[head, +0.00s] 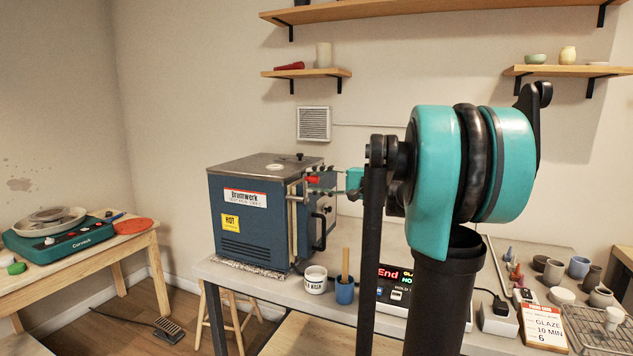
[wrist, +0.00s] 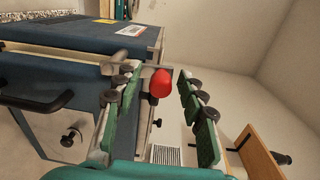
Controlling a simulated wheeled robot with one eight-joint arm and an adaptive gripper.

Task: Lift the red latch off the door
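The red latch (head: 313,180) sits at the upper front edge of the blue kiln (head: 265,232), above the door (head: 309,232) with its black handle. In the wrist view the red latch (wrist: 160,83) is a short rounded knob between my two fingers, with a gap to each finger. My gripper (wrist: 158,75) is open, its green-padded fingers either side of the latch. In the head view my gripper (head: 328,182) reaches in from the right at latch height. The door looks closed. In the wrist view the kiln (wrist: 90,50) appears turned on its side.
A white mug (head: 316,285) and a blue cup (head: 344,292) with a wooden handle stand before the kiln. A controller reading "End" (head: 388,274) is to their right. A wheel (head: 70,235) is on the left table. Pots and a glaze card (head: 545,326) are at right.

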